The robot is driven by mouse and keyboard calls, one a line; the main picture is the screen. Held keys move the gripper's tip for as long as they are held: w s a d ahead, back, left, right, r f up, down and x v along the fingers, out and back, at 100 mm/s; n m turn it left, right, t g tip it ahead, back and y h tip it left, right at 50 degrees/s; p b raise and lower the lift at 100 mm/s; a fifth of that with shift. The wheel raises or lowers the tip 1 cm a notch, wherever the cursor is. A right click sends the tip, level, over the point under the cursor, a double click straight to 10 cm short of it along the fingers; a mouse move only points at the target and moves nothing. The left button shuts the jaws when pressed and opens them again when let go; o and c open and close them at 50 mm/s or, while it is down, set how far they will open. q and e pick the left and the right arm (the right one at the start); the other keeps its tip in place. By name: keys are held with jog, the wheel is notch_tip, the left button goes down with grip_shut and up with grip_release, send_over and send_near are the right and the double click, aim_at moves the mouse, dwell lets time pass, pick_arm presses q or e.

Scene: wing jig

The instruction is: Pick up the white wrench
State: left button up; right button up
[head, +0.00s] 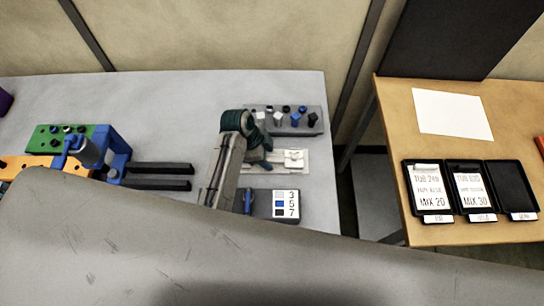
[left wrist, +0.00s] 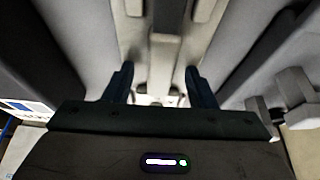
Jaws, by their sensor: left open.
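A grey rack (head: 318,129) at the back right of the grey table holds several small tools with white, blue and black heads. A white-headed one (head: 279,118), which looks like the white wrench, stands in it just right of my left wrist. My left gripper (head: 266,158) is in front of the rack, beside a pale tray (head: 300,169). In the left wrist view its two dark blue fingers (left wrist: 160,87) are apart, with no held thing visible between them. My right gripper is not in view.
A white part (head: 294,158) lies on the pale tray. A dark grey block (head: 262,206) with a 3, 5, 7 label lies nearer. A green block (head: 45,138) and blue and orange fixtures stand left. A wooden table (head: 388,98) with black trays is right, across a gap.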

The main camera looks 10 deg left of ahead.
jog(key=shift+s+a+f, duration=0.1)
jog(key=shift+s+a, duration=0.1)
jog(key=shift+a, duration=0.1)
pick_arm(q)
jog(key=shift+f, duration=0.1)
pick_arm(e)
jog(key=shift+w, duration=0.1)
pick_arm(q)
grip_shut()
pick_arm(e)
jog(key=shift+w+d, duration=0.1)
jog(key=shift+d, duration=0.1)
